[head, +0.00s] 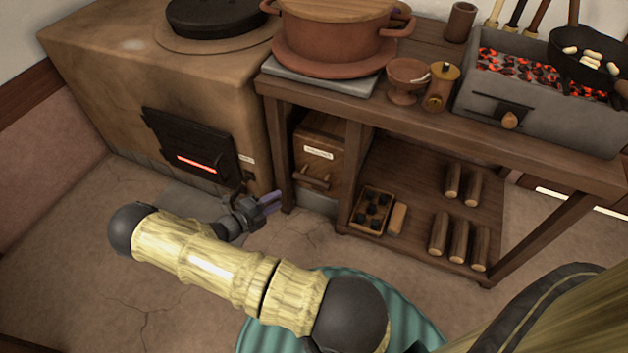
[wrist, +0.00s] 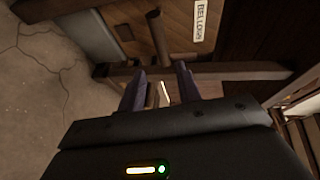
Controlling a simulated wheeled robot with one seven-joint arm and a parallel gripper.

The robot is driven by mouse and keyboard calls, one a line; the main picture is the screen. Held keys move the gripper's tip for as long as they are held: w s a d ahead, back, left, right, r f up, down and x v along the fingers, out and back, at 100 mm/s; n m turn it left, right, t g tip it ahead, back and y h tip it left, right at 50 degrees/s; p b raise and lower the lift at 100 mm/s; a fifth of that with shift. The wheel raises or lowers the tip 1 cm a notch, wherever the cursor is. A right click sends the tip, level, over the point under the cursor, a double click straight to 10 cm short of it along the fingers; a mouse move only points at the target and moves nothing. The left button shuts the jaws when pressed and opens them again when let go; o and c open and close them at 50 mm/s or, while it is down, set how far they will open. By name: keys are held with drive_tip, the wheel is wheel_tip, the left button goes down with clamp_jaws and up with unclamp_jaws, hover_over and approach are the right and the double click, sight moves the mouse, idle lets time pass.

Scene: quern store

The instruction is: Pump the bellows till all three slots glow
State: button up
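The bellows box (head: 318,160) stands under the table at the left, with a white label and a wooden bar handle (head: 312,181) on its front. The wrist view shows its label (wrist: 200,20) reading BELLOWS and the handle (wrist: 158,36). The black stove door (head: 190,140) has one slot (head: 197,163) glowing red near its bottom; the rest of the door looks dark, and further slots cannot be made out. My gripper (head: 272,199) is in front of the stove and left of the handle, apart from it. In the wrist view its fingers (wrist: 161,82) are spread with nothing held.
Table legs (head: 275,150) flank the bellows box. The lower shelf holds a divided tray (head: 372,210), a small block (head: 398,218) and several logs (head: 460,240). A large pot (head: 330,35) and a brazier of glowing coals (head: 540,80) stand on top. Floor left of my arm is clear.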

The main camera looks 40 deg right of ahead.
sight(312, 180)
drive_tip(key=d+f+b, duration=0.1)
drive_tip(key=d+b, duration=0.1)
drive_tip(key=d, duration=0.3)
drive_tip(key=w+d+f+b, duration=0.1)
drive_tip(key=d+b, duration=0.2)
drive_tip(key=d, duration=0.2)
drive_tip(key=d+f+b, duration=0.1)
drive_tip(key=d+b, duration=0.1)
drive_tip(key=d, duration=0.4)
drive_tip(key=shift+w+f, duration=0.15)
drive_tip(key=shift+w, duration=0.15)
drive_tip(key=shift+w+d, duration=0.1)
drive_tip(key=shift+d, duration=0.4)
clamp_jaws()
